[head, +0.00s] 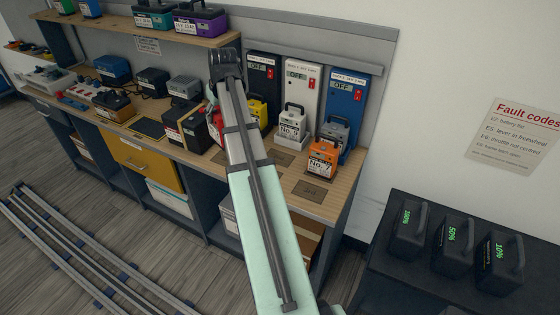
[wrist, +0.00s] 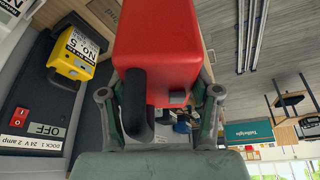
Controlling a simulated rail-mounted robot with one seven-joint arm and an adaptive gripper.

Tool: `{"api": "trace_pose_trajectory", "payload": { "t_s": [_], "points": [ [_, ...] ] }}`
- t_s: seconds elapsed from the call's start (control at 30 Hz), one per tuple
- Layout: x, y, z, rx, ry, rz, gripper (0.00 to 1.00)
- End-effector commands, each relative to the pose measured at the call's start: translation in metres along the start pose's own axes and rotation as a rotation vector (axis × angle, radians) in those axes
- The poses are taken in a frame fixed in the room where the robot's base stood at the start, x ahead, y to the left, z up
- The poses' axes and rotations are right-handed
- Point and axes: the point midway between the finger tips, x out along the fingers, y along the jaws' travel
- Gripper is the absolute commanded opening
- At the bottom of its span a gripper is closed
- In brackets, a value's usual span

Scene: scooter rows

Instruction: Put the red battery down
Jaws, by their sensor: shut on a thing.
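In the wrist view the red battery (wrist: 155,45) fills the upper middle, its black handle towards the camera. My gripper (wrist: 160,93) is shut on it, one finger on each side. In the head view my arm covers most of the gripper, and only a sliver of red (head: 213,118) shows left of the arm, above the workbench (head: 345,183). I cannot tell whether the battery touches the bench.
A yellow battery (head: 258,112) stands before the black dock (head: 263,75). Bare dark plates (head: 310,190) lie along the front edge.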

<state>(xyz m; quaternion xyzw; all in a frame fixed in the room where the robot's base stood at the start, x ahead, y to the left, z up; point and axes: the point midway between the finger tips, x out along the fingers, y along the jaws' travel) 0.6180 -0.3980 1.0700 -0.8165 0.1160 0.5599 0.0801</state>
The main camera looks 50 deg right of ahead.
Motion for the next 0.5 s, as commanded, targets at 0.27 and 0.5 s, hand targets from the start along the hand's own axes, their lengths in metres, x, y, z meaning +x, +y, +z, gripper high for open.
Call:
{"api": "trace_pose_trajectory", "payload": {
  "t_s": [0.27, 0.5],
  "points": [
    [-0.024, 0.102, 0.008, -0.044, 0.000, -0.019, 0.00],
    [-0.049, 0.172, 0.023, -0.169, 0.007, -0.068, 0.00]
  ]
}}
